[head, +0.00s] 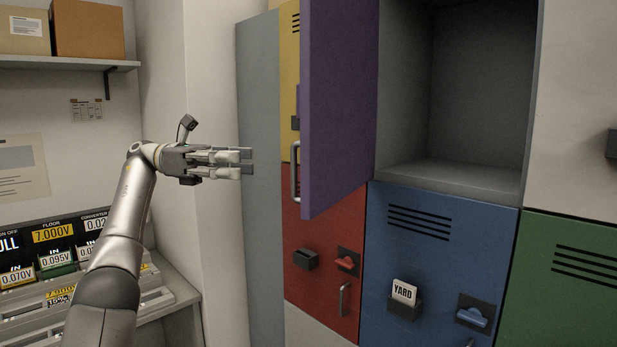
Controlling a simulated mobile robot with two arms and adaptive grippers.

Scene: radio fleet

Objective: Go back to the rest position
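My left gripper (248,162) is raised at the left of the head view, at the end of my arm that comes up from the lower left. Its fingers point right, toward the lockers, with a narrow gap between them and nothing held. It shows in front of the grey side panel of the lockers, left of the open purple door (338,105). I cannot tell the distance between them. My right gripper is not in view.
The purple door stands open beside an empty grey compartment (475,85). Below are red (318,215), blue (440,250) and green (570,280) locker doors with protruding handles. A bench with display panels (60,260) and a shelf with boxes (88,30) are at left.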

